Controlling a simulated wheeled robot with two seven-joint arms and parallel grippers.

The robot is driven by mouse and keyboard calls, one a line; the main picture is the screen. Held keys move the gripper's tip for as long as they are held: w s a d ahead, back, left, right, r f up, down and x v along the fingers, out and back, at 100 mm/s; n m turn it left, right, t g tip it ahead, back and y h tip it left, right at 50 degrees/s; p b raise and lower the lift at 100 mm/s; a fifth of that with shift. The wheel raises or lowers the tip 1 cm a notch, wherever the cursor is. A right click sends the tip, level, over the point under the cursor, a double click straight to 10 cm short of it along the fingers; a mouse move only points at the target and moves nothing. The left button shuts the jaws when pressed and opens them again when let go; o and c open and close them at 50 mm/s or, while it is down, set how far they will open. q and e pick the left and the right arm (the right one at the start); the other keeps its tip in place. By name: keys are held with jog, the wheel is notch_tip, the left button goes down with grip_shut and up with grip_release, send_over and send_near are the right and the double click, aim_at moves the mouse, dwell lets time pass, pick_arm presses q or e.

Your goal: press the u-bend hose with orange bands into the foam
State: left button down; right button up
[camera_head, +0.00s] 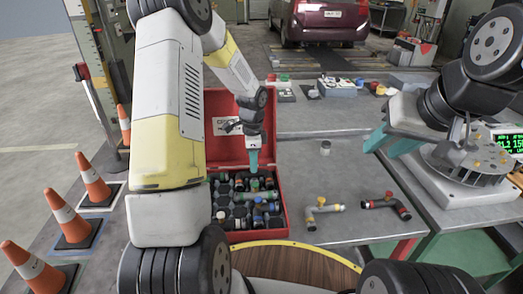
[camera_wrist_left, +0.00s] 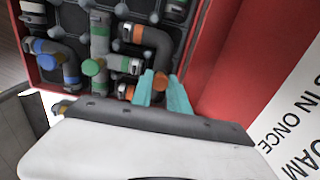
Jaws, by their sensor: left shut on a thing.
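The u-bend hose with orange bands (camera_wrist_left: 157,47) is grey and lies at the foam tray in the left wrist view, its curve towards the red case wall. I cannot tell whether it is fully seated. My left gripper (camera_head: 254,172) points down into the red case (camera_head: 287,196). Its teal fingers, also in the left wrist view (camera_wrist_left: 163,84), are shut around a tan-orange knob at the hose's near side. In the head view the gripper largely hides this hose. My right gripper (camera_head: 377,153) has its teal fingers apart and empty, over the table to the right of the case.
Other banded hoses fill the foam, including a blue-banded one (camera_wrist_left: 62,51) and a green-banded one (camera_wrist_left: 100,30). Two hose fittings lie on the table, one with yellow and red bands (camera_head: 322,209), one red-ended (camera_head: 385,203). The case lid (camera_head: 213,130) stands open behind. A round machine (camera_head: 470,165) stands at right.

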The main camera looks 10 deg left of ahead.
pick_arm(q)
jog(key=shift+f, duration=0.1)
jog(key=c, duration=1.2)
grip_release()
jog(key=shift+r, duration=0.45)
notch_tip(320, 180, up, 7)
jog(key=shift+r, duration=0.15)
jog(key=s+r+n+t, duration=0.2)
jog(key=s+r+n, duration=0.4)
jog(key=r, duration=0.5)
jog(key=s+r+n+t, duration=0.1)
jog(key=s+r+n, duration=0.1)
jog(key=s, duration=0.4)
jog(key=s+d+r+n+t+h, duration=0.1)
jog(key=s+r+n, duration=0.2)
jog(key=s, duration=0.3)
jog(key=s+d+r+n+t+h, duration=0.1)
jog(key=s+r+n+t, duration=0.1)
jog(key=s, duration=0.4)
jog(key=shift+s+d+r+n, duration=0.15)
jog(key=shift+r+n, duration=0.45)
jog(key=shift+r, duration=0.3)
